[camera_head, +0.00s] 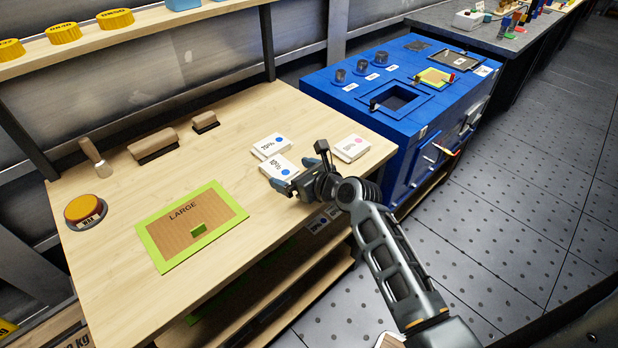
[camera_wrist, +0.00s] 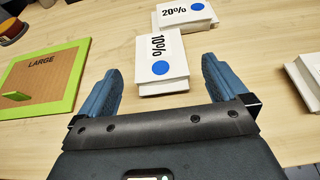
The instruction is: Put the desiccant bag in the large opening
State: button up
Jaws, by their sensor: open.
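Several white desiccant bags lie on the wooden bench. The one marked 10% with a blue dot (camera_head: 281,166) is nearest my gripper (camera_head: 284,186). In the wrist view this bag (camera_wrist: 162,78) lies just ahead of and between my open fingers (camera_wrist: 160,72), and nothing is held. A 20% bag (camera_head: 270,146) lies behind it, and a pink-dotted bag (camera_head: 352,148) lies to the right. A green-rimmed panel marked LARGE (camera_head: 192,222) lies flat on the bench at left. The blue cabinet has an uncovered square opening (camera_head: 398,97) in its top.
A smaller green-rimmed panel (camera_head: 434,77) and a dark tray (camera_head: 455,60) are on the cabinet top, with several dark knobs behind the opening. Brushes (camera_head: 153,144) and a yellow-topped round item (camera_head: 84,209) sit at the bench's left and back.

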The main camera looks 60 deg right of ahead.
jog(key=v, duration=0.7)
jog(key=shift+s, duration=0.1)
jog(key=s+a+n, duration=1.3)
jog(key=a+n, duration=0.4)
jog(key=n, duration=0.1)
jog(key=s+a+r+n+t+y, duration=0.1)
jog(key=s+a+r+n+y, duration=0.1)
jog(key=s+r+n, duration=0.4)
jog(key=s+a+r+n+y, duration=0.1)
jog(key=s+a+r+n, duration=0.3)
jog(key=n, duration=1.1)
jog(key=s+r, duration=0.1)
jog(key=s, duration=0.1)
jog(key=shift+s+a+r+t+y, duration=0.2)
jog(key=shift+s+r+t+y, duration=0.1)
jog(key=shift+r+t+y, duration=0.1)
